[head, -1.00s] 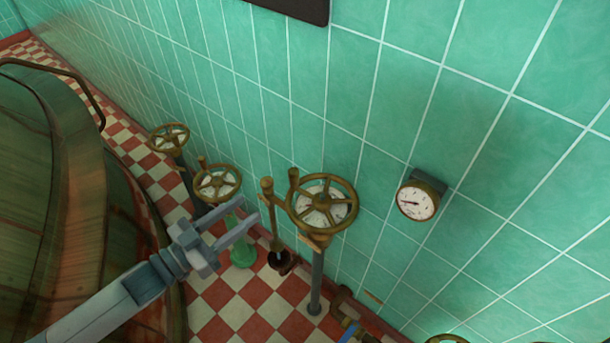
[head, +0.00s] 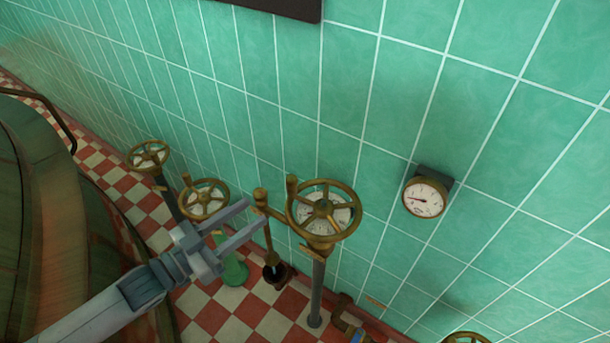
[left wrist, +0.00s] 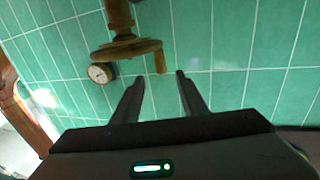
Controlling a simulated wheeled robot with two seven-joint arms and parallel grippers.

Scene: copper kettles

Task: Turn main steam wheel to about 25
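A brass handwheel (head: 324,212) with spokes, a pale dial under it and an upright knob on its rim stands on a dark post near the wall. I take it for the main steam wheel; no label is readable. In the left wrist view the wheel (left wrist: 125,50) shows edge-on, its knob (left wrist: 160,62) just beyond the fingers. My left gripper (head: 248,221) is open and empty, its fingers pointing at the wheel's left side, apparently just short of it. The wall gauge (head: 424,198) has a white face; its numbers are too small to read. My right gripper is not in view.
Two smaller brass wheels (head: 204,200) (head: 149,156) stand further back along the wall. A brass-topped lever (head: 268,235) and a green bottle-like object (head: 233,270) are close below my left gripper. A large copper kettle (head: 60,220) fills the left. Another wheel (head: 466,338) shows at the bottom edge.

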